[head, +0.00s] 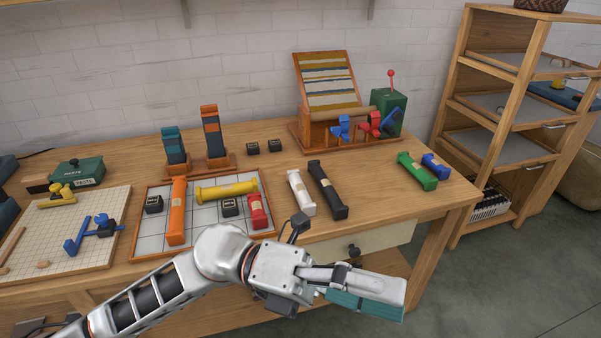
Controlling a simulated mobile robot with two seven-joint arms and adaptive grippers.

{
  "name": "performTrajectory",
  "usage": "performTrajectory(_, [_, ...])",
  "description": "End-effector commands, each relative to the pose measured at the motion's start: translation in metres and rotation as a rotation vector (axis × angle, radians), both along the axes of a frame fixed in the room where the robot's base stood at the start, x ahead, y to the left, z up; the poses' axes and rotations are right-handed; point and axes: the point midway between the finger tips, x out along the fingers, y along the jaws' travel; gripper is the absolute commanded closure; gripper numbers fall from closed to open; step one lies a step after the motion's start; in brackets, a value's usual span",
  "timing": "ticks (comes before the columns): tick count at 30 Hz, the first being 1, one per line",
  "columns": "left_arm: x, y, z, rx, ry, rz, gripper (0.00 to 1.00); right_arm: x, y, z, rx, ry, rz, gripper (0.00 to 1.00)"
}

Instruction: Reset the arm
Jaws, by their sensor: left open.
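My left arm comes in from the lower left and reaches across the front of the workbench (400,228). My left gripper (368,292) is in front of the bench's front edge, over the drawer and floor area, pointing right. It is open. A teal surface shows along the underside of its fingers; I cannot tell whether it is part of the gripper or a separate thing. The gripper is apart from the skeins on the bench. My right gripper is out of view.
A tray (137,224) holds orange, yellow and red skeins. White (301,194), black (327,190), green (417,171) and blue (436,166) skeins lie to its right. A loom-like rack (325,80) stands behind. A wooden shelf (512,120) stands at the right.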

Motion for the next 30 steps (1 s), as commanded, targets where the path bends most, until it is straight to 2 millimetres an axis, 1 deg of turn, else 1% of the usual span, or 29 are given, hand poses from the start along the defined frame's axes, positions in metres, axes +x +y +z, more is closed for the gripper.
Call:
performTrajectory(1, [0.014, 0.001, 0.008, -0.065, 0.112, 0.061, 0.04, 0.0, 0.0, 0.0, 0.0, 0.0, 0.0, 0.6])
performTrajectory(2, [0.024, 0.003, 0.012, -0.101, 0.174, 0.098, 0.04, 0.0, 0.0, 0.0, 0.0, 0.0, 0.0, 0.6])
performTrajectory(4, [0.051, 0.011, 0.017, -0.177, 0.321, 0.192, 0.04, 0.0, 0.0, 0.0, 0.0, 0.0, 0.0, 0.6])
performTrajectory(5, [0.063, 0.016, 0.017, -0.208, 0.385, 0.234, 0.04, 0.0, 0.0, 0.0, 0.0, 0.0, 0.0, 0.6])
performTrajectory(6, [0.08, 0.023, 0.015, -0.246, 0.471, 0.289, 0.04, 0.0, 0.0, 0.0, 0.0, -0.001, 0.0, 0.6])
performTrajectory(8, [0.105, 0.038, 0.004, -0.296, 0.604, 0.376, 0.04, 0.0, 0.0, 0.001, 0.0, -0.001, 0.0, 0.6])
performTrajectory(9, [0.122, 0.049, -0.006, -0.328, 0.693, 0.436, 0.04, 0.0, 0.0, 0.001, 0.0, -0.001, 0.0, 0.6])
performTrajectory(11, [0.145, 0.068, -0.027, -0.367, 0.828, 0.529, 0.04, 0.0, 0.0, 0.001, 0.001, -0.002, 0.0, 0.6])
performTrajectory(12, [0.159, 0.082, -0.045, -0.389, 0.92, 0.59, 0.04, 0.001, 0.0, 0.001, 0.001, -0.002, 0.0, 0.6])
performTrajectory(13, [0.168, 0.093, -0.06, -0.404, 0.989, 0.639, 0.04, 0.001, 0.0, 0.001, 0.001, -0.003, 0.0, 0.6])
performTrajectory(14, [0.176, 0.104, -0.076, -0.418, 1.056, 0.686, 0.04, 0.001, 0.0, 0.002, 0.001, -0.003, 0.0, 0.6])
performTrajectory(15, [0.184, 0.119, -0.099, -0.432, 1.141, 0.745, 0.04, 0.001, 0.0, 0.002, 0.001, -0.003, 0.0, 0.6])
performTrajectory(16, [0.189, 0.13, -0.116, -0.44, 1.202, 0.788, 0.04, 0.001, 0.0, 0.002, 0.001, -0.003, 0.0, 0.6])
performTrajectory(17, [0.192, 0.141, -0.134, -0.448, 1.261, 0.83, 0.04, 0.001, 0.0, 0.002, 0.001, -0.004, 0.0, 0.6])
performTrajectory(18, [0.194, 0.155, -0.157, -0.456, 1.338, 0.884, 0.04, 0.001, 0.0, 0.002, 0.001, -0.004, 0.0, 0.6])
performTrajectory(20, [0.193, 0.176, -0.193, -0.463, 1.45, 0.963, 0.04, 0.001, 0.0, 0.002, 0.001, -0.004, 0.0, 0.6])
performTrajectory(21, [0.189, 0.189, -0.217, -0.464, 1.521, 1.014, 0.04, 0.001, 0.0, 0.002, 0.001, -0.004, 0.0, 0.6])
performTrajectory(23, [0.181, 0.208, -0.253, -0.465, 1.625, 1.088, 0.04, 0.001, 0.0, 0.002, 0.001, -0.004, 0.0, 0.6])
performTrajectory(24, [0.172, 0.221, -0.277, -0.463, 1.693, 1.135, 0.04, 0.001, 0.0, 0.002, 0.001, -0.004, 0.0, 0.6])
performTrajectory(26, [0.157, 0.239, -0.311, -0.457, 1.79, 1.207, 0.04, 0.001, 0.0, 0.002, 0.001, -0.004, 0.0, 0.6])
performTrajectory(27, [0.145, 0.25, -0.332, -0.453, 1.852, 1.251, 0.04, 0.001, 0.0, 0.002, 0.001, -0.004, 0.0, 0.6])
performTrajectory(29, [0.126, 0.266, -0.362, -0.443, 1.94, 1.313, 0.04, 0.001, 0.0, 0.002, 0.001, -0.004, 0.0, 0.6])
performTrajectory(30, [0.112, 0.275, -0.379, -0.436, 1.992, 1.351, 0.04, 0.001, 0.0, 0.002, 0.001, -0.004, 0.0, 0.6])
